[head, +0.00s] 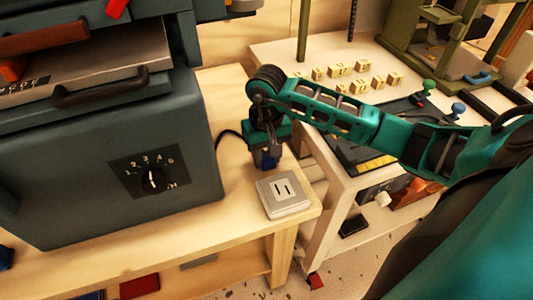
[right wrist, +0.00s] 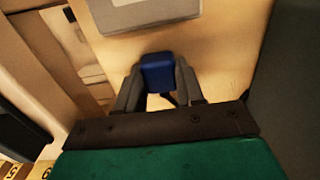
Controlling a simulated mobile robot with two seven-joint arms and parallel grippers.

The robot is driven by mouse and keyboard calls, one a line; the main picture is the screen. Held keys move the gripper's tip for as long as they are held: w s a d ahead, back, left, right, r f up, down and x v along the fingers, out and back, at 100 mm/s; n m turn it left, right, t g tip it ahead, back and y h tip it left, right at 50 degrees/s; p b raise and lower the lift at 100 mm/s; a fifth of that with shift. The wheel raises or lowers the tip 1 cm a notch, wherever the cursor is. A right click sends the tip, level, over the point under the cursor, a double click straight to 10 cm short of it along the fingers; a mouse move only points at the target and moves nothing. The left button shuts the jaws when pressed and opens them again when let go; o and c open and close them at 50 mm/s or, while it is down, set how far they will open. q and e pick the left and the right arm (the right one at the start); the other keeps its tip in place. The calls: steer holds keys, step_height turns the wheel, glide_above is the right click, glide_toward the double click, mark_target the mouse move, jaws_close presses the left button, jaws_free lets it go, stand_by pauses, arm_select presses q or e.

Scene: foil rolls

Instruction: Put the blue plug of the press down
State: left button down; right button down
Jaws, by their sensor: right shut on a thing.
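The blue plug (head: 267,160) is between the fingers of my right gripper (head: 268,150), held low over the wooden table's right end. In the right wrist view the blue plug (right wrist: 158,72) sits between both dark fingers of the right gripper (right wrist: 158,88). A black cord (head: 225,137) curves out from behind the grey press (head: 110,215) towards the plug. A grey-white socket block (head: 284,194) with two slots is just in front of the plug. Its edge also shows at the top of the right wrist view (right wrist: 150,12). Whether the plug touches the table is unclear. My left gripper is not in view.
The press has a dial (head: 152,180) and dark handles. The wooden table (head: 205,235) ends just right of the socket block. A pale bench (head: 275,55) on the right holds small lettered blocks (head: 342,72) and a green frame (head: 420,35). Bare tabletop lies around the socket block.

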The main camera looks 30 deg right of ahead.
steer(key=shift+f, duration=0.15)
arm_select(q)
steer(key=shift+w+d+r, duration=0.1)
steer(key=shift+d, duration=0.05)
arm_select(e)
steer(key=c, duration=0.7)
jaws_free()
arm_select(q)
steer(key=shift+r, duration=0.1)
arm_select(e)
steer(key=shift+r+p, duration=0.35)
steer(key=shift+r, duration=0.05)
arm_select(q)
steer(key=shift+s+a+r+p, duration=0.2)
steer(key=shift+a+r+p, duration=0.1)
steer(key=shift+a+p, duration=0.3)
arm_select(e)
step_height(320, 180, up, 12)
steer(key=shift+r, duration=0.25)
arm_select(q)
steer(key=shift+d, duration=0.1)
